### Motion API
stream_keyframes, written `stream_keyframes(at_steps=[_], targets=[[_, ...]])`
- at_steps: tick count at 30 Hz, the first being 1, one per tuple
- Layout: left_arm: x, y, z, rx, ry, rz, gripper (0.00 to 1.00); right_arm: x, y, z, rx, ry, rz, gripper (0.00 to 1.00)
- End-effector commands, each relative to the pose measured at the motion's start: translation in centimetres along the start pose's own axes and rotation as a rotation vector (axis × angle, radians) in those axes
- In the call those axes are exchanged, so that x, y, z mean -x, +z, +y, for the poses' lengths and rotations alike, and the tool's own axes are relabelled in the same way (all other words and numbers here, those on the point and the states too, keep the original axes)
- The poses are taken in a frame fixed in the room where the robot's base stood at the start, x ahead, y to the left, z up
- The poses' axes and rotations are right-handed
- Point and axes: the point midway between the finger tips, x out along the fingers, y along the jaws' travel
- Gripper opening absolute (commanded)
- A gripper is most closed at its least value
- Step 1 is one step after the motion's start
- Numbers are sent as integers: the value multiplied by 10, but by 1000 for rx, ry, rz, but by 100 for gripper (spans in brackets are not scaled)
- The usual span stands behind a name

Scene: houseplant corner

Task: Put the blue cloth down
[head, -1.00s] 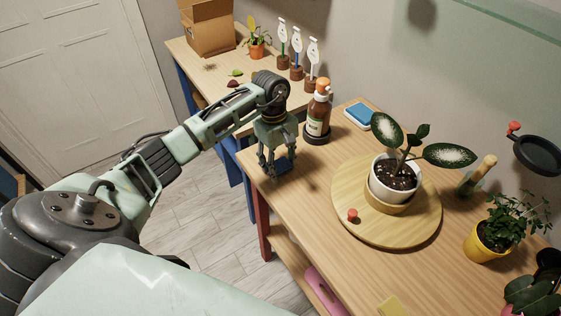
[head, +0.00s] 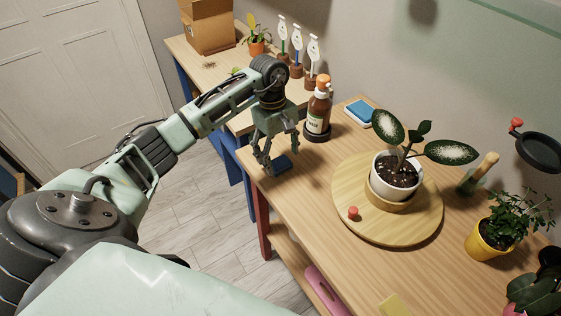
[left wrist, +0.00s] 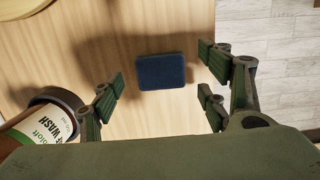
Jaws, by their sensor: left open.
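The blue cloth (head: 283,163) is a small, dark blue folded square. It lies on the wooden table near its left corner, and in the left wrist view the cloth (left wrist: 161,71) lies flat on the wood. My left gripper (head: 277,156) is open just over it. In the left wrist view the fingers of my left gripper (left wrist: 163,88) are spread on either side of the cloth, with gaps between. My right gripper is not in view.
A brown pump bottle (head: 318,110) stands close to the right of my left gripper. A potted plant (head: 396,175) stands on a round wooden board (head: 347,190). The table's left edge is near the cloth.

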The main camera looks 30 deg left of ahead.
Motion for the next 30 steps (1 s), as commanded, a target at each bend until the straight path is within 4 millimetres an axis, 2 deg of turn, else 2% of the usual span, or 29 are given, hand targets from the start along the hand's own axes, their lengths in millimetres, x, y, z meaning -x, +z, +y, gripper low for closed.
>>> stream_keyframes(at_steps=[1, 6, 12, 18, 30], targets=[[10, -2, 2, -1, 6, 6, 69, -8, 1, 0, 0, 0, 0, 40], [48, -1, 1, -2, 5, 4, 69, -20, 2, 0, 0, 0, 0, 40], [80, -1, 1, -1, 2, 2, 69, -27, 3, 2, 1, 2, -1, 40], [92, 0, 0, -1, -1, 0, 69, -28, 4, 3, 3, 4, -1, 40], [92, 0, 0, 0, -1, 0, 69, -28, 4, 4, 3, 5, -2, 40]])
